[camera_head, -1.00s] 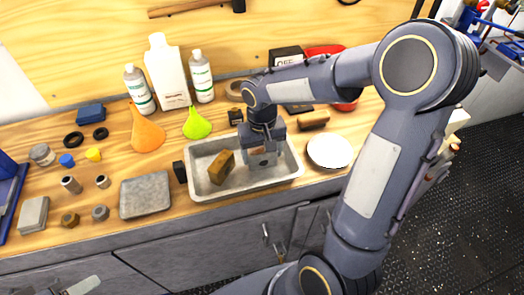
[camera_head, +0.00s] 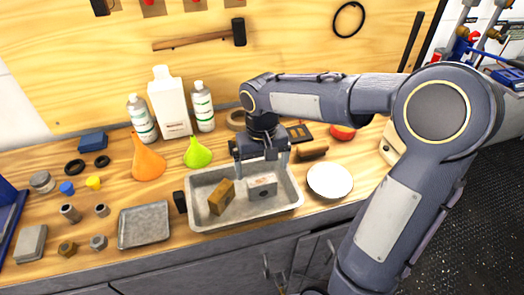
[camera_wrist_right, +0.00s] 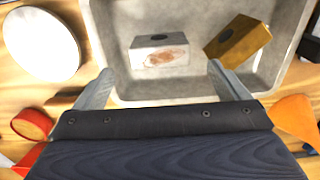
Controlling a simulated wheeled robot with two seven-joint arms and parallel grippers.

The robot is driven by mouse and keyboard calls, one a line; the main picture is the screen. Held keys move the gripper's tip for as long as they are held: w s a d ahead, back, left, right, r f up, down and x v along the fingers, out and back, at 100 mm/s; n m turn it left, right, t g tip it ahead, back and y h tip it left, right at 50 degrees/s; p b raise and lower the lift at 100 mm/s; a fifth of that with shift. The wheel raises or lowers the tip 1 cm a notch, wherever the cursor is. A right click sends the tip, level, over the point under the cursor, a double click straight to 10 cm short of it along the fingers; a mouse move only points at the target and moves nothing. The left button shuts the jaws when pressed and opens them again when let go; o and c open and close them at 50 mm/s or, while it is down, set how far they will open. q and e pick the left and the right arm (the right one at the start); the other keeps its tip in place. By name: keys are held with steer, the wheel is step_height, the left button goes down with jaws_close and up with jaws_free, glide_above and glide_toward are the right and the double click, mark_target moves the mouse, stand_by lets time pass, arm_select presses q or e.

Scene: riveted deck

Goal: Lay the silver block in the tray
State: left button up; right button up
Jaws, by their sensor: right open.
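The silver block (camera_head: 263,187), with a reddish-brown patch on its face, rests inside the grey rectangular tray (camera_head: 225,223), in its right half. It also shows in the right wrist view (camera_wrist_right: 160,52). A brown-gold block (camera_head: 221,196) leans in the left half of the tray, apart from the silver one. My right gripper (camera_head: 261,165) is open and empty above the silver block, its two fingers apart and clear of it. The fingers also show in the right wrist view (camera_wrist_right: 160,75). My left gripper is not in view.
A shallow metal plate (camera_head: 144,225) lies further left. Funnels (camera_head: 148,160) and bottles (camera_head: 170,105) stand behind. The bench's front edge is close.

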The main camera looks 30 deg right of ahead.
mark_target(262, 181)
step_height(262, 181, up, 5)
steer(key=s+a+f+t+y, duration=0.1)
steer(key=s+a+t+y, duration=0.1)
steer(key=s, duration=0.6)
steer(key=s+a+f+n+t+y, duration=0.1)
steer(key=s+a+t, duration=0.1)
steer(key=s, duration=0.7)
steer(key=shift+a+f+t+y, duration=0.15)
steer(key=shift+t+y, duration=0.25)
steer(key=shift+t, duration=0.4)
